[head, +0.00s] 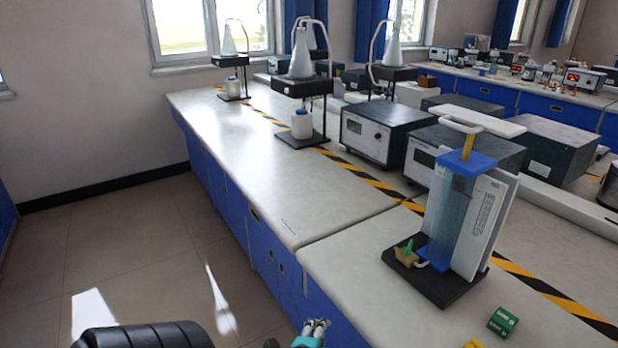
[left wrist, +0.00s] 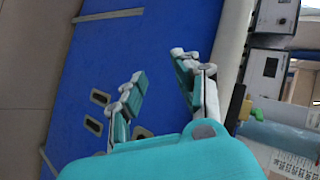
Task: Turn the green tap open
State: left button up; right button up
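The green tap (head: 409,247) is a small green lever on a brass-coloured valve body (head: 406,257). It sits at the front left of a black-based apparatus with a clear blue column (head: 450,215), on the near bench. My left gripper (head: 313,326) is at the bottom of the head view, in front of the bench edge, left of and apart from the tap. In the left wrist view its fingers (left wrist: 158,66) are spread and empty. My right gripper is not in view.
The bench top (head: 345,265) left of the apparatus is clear. Grey instruments (head: 385,130) and flask stands (head: 301,90) stand farther back. Blue cabinet fronts (head: 262,235) drop below the bench edge.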

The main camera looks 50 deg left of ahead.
pick_arm(q)
jog(key=shift+s+a+f+g+h, duration=0.1)
jog(key=shift+s+f+g, duration=0.05)
jog(key=shift+f, duration=0.45)
jog(key=shift+s+a+f+g+h, duration=0.1)
jog(key=shift+a+f+g, duration=0.1)
jog(key=shift+f, duration=0.4)
jog(key=shift+s+a+f+g+h, duration=0.1)
jog(key=shift+s+f+g, duration=0.05)
jog(key=shift+f, duration=0.45)
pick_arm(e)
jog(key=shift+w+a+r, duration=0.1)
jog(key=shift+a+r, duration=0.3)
pick_arm(q)
jog(key=shift+o, duration=0.4)
